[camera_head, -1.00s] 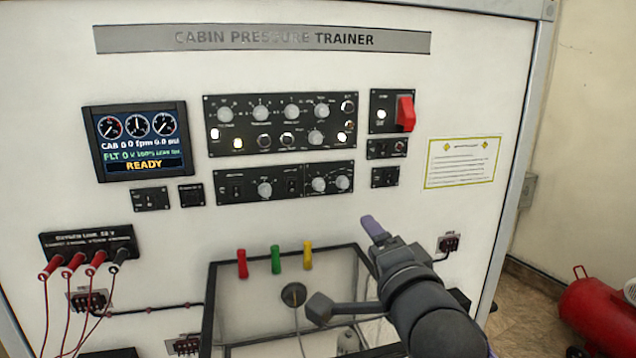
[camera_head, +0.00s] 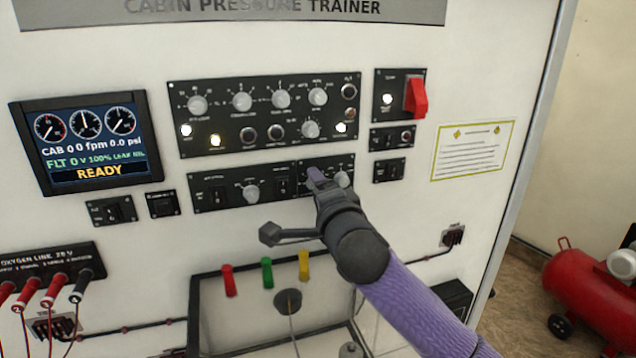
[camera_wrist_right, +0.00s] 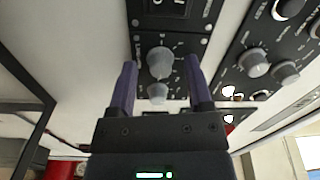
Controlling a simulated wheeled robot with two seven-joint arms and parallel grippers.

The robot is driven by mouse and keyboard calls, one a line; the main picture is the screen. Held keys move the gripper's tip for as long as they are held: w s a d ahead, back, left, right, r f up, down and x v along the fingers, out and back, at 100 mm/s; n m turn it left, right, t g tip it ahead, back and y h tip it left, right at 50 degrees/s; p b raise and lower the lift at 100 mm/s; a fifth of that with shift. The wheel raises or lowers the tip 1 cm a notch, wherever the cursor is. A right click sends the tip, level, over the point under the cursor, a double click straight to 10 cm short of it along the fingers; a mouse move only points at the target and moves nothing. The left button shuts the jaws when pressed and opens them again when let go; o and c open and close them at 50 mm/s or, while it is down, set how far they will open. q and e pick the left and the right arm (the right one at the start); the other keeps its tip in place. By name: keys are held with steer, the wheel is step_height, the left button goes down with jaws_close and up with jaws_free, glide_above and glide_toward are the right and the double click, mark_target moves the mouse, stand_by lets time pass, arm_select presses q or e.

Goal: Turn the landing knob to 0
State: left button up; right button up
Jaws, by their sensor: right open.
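The lower control panel (camera_head: 222,198) carries a pair of grey knobs at its right end. The right knob of the pair (camera_head: 342,180) shows beside my right gripper (camera_head: 318,180), which covers the left one in the head view. In the right wrist view my right gripper (camera_wrist_right: 161,88) is open and empty, with purple fingers. A larger knob (camera_wrist_right: 160,60) and a smaller-looking one (camera_wrist_right: 157,92) appear between the fingers, with no visible grip on either. The labels are too small to tell which knob is the landing knob. My left gripper is out of view.
The upper panel (camera_head: 228,122) with several knobs sits just above. A red guarded switch (camera_head: 416,97) is at its right. The display (camera_head: 84,140) reads READY. Red, green and yellow levers (camera_head: 267,273) stand below, above a framed recess. A red tank (camera_head: 590,290) stands right.

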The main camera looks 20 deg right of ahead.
steer(key=shift+w, duration=0.1)
jaws_close()
steer(key=shift+n, duration=0.4)
steer(key=n+p, duration=0.9)
steer(key=n, duration=2.6)
steer(key=shift+g, duration=0.4)
